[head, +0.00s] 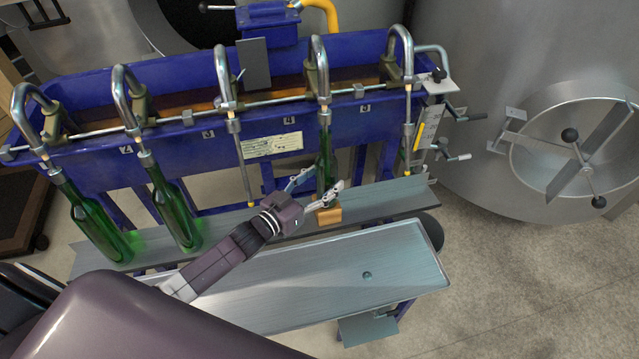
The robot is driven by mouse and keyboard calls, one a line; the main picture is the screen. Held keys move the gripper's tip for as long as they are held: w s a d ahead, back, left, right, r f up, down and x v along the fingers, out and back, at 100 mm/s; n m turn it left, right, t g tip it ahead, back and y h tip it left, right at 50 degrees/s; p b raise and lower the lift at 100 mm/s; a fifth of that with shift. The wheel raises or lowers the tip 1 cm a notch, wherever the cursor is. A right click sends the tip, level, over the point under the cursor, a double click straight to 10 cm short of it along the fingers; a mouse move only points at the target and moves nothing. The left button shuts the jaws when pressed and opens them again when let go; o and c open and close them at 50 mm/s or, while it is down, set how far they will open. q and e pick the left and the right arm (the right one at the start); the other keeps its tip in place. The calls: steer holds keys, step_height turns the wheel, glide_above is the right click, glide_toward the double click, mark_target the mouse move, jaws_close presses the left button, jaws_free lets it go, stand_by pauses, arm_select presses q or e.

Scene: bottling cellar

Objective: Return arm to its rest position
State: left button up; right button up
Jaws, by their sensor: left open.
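My left arm comes in from the lower left and its gripper (326,178) is open at the lower part of a green bottle (325,143). The bottle stands under the second filling spout from the right, with its neck up at the spout. The fingers lie on either side of it, one partly in front; I cannot tell whether they touch it. My right gripper is not in view.
Two more green bottles (101,232) (174,212) stand under the left spouts of the blue filler (75,93). A wooden block (328,216) sits by the gripper. The steel tray (390,262) in front is mostly bare. A steel tank (490,60) stands right.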

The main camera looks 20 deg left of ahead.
arm_select(q)
steer(key=shift+w+d, duration=0.2)
steer(key=shift+w, duration=0.3)
jaws_close()
steer(key=shift+r, duration=0.1)
stand_by(0.6)
